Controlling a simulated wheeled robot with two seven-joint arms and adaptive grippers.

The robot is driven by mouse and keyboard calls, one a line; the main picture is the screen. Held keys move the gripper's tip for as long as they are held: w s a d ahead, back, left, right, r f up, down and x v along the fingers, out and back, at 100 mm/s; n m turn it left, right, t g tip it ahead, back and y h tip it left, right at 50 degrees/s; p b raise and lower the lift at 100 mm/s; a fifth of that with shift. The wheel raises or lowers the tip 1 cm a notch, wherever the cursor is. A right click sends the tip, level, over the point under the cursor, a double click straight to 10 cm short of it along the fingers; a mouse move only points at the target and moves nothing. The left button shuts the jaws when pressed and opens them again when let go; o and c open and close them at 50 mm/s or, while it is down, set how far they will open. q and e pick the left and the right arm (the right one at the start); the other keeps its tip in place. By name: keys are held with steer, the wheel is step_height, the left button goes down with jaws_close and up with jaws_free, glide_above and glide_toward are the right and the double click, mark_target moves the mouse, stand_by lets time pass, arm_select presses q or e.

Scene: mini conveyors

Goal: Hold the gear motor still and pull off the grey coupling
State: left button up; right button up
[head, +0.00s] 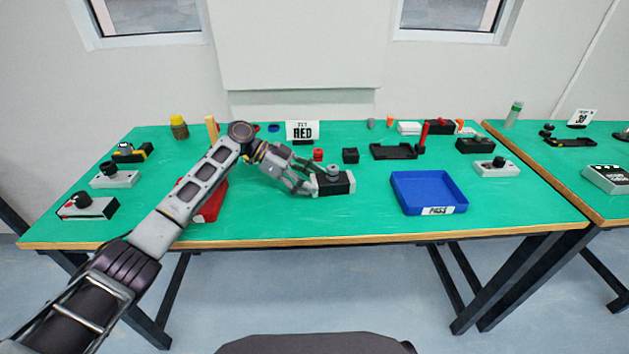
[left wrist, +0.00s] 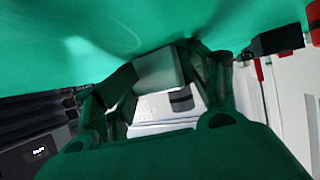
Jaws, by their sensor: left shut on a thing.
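The gear motor (head: 343,187), a black box with light grey ends, lies on the green table near the middle of the head view. The grey coupling (head: 334,170) sits upright on top of it. My left gripper (head: 307,187) comes in from the left and is shut on the motor's left end. In the left wrist view, a grey block (left wrist: 158,72), which looks like that end of the motor, is between the dark fingers of my left gripper (left wrist: 163,88). I cannot make out the coupling clearly there. My right gripper does not show.
A blue tray (head: 430,208) stands right of the motor, with free table between. A red tray (head: 208,205) is partly behind my left arm. A small black block (head: 350,155), a red part (head: 318,155) and a sign (head: 300,131) stand behind the motor.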

arm_select(q)
steer(key=shift+s+f, duration=0.2)
steer(key=shift+f, duration=0.2)
steer(key=o, duration=1)
steer(key=shift+d+r, duration=0.1)
steer(key=shift+c, duration=0.2)
steer(key=shift+w, duration=0.15)
steer(key=shift+r, duration=0.2)
steer(key=shift+w+a+r, duration=0.2)
steer(key=shift+a, duration=0.3)
steer(key=v, duration=1.1)
steer(key=shift+f, duration=0.1)
